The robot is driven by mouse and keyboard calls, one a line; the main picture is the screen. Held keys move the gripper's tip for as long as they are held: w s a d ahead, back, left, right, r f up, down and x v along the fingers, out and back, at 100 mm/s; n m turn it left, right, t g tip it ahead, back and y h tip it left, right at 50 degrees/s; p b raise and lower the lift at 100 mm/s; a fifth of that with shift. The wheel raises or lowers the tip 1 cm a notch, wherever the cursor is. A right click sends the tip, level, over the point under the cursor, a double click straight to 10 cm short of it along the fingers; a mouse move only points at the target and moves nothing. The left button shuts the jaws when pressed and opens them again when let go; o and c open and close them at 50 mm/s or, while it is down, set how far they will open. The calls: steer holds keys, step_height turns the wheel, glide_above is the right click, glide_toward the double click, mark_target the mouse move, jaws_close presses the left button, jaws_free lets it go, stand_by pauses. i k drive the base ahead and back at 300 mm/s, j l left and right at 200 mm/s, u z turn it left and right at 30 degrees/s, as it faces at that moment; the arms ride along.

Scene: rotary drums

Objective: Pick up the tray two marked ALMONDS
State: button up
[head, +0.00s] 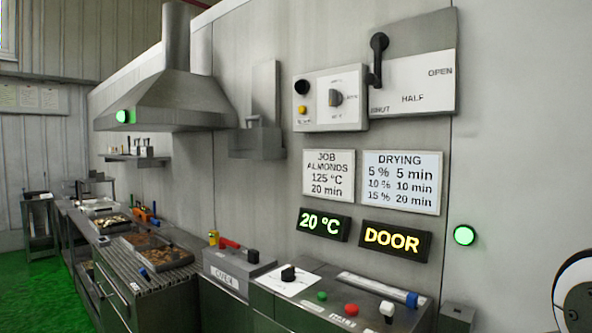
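Several shallow trays sit on the long bench at the left. The nearest tray (158,261) is dark-rimmed and holds brown contents. Behind it is a tray with paler contents (109,224), and a light grey tray (97,204) lies farther back. Any markings on them are too small to read, so I cannot tell which one is tray two marked ALMONDS. My gripper is not in view.
A control desk (335,300) with coloured buttons stands in front, beside an oven box (235,266). A job sign (328,175) reads ALMONDS, 125 °C, 20 min. Displays read 20 °C (325,224) and DOOR (397,240). Green floor (40,290) is clear at left.

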mark_target(137, 239)
steer(key=i+j, duration=0.15)
steer(key=j, duration=0.45)
steer(key=i+j, duration=0.2)
steer(key=j, duration=0.4)
steer(key=i+j, duration=0.15)
steer(key=j, duration=0.45)
steer(key=i+j, duration=0.2)
steer(key=j, duration=0.4)
steer(key=i+j, duration=0.15)
steer(key=j, duration=0.45)
steer(key=i+j, duration=0.2)
steer(key=j, duration=0.45)
steer(key=i+j, duration=0.15)
steer(key=j, duration=0.45)
steer(key=i+j, duration=0.15)
steer(key=j, duration=0.45)
